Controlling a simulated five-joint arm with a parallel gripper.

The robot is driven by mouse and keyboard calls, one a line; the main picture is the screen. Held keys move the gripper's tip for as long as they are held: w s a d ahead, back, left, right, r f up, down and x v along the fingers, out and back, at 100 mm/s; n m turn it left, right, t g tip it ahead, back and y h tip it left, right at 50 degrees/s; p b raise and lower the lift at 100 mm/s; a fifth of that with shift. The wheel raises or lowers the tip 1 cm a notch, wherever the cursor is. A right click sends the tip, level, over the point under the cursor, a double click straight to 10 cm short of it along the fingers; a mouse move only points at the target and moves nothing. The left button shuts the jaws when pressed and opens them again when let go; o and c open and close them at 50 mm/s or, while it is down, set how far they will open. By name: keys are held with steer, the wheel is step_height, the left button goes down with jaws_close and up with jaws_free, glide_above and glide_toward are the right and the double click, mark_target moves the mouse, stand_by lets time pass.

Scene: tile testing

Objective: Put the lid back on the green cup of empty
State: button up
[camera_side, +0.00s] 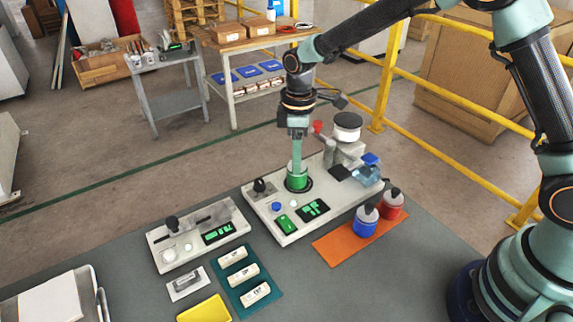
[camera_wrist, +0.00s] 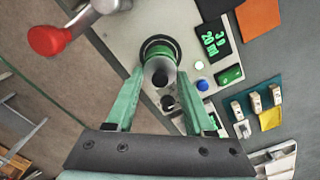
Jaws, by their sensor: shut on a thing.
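The green cup (camera_side: 297,183) stands upright in a dark round seat on the larger pale instrument. It also shows in the wrist view (camera_wrist: 159,42), between and beyond my fingertips. My gripper (camera_side: 297,160) points straight down over the cup. Its green fingers also show in the wrist view (camera_wrist: 161,78). It is shut on the cup's grey lid (camera_wrist: 159,72), whose dark knob is between the fingers. The lid is at or just above the cup's mouth; I cannot tell whether it is seated. My fingers hide part of it in the side view.
A blue cup (camera_side: 365,221) and a red cup (camera_side: 391,205), both lidded, stand on an orange mat (camera_side: 335,247). A red-knobbed lever (camera_wrist: 50,40) is close to the gripper. A smaller instrument (camera_side: 165,256), white blocks and a yellow tray (camera_side: 204,310) are nearer.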

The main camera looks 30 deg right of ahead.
stand_by(0.4)
steer(key=o, duration=1.6)
steer(key=shift+r, duration=0.1)
steer(key=shift+r, duration=3.4)
jaws_close()
steer(key=shift+f, duration=0.35)
